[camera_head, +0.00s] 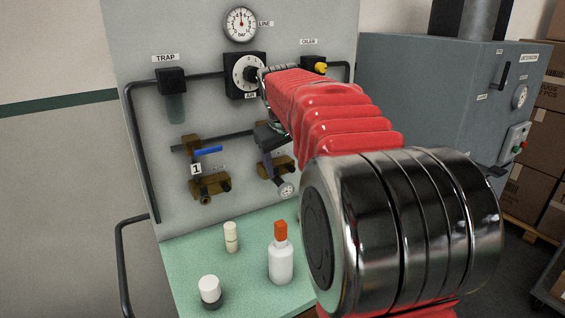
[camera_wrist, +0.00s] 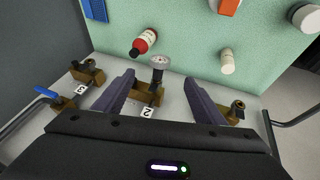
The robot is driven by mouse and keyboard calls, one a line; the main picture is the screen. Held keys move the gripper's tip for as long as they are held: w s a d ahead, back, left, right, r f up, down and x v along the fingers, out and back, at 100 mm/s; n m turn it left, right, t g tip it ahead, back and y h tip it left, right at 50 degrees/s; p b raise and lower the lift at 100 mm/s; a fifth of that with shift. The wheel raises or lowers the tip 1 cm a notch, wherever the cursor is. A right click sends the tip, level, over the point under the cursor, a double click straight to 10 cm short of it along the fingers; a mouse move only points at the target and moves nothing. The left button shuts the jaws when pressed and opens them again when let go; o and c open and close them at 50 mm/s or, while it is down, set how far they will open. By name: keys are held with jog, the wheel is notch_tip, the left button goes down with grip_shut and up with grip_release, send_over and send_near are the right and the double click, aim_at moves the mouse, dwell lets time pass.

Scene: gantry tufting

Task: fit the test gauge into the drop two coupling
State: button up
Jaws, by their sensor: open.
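The test gauge (camera_wrist: 160,62), with a small round pale dial and a dark stem, shows between my fingers in the wrist view. Its stem meets the brass drop two coupling (camera_wrist: 149,95), above the white "2" label (camera_wrist: 147,113). I cannot tell how deep the stem sits. In the head view the gauge dial (camera_head: 287,190) shows at the lower end of the drop two brass fitting (camera_head: 268,170), partly hidden by my arm. My gripper (camera_wrist: 160,78) is open, with one dark finger on each side of the gauge and clear gaps to it.
Drop one (camera_head: 208,184), with a blue lever, is left of drop two in the head view. Drop three (camera_wrist: 88,72) is left in the wrist view. On the green shelf (camera_head: 195,250) stand an orange-capped white bottle (camera_head: 281,262), a cream bottle (camera_head: 231,237) and a white-capped jar (camera_head: 210,290).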

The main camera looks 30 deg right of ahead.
aim_at(287, 190)
jog(key=shift+f, duration=0.15)
jog(key=x, duration=1.3)
jog(key=shift+d+f, duration=0.15)
jog(key=shift+f, duration=0.05)
jog(key=shift+c, duration=0.3)
jog(key=shift+w, duration=0.1)
jog(key=c, duration=1.2)
jog(key=shift+c, duration=0.5)
jog(key=shift+s, duration=1.85)
jog(key=shift+s, duration=0.1)
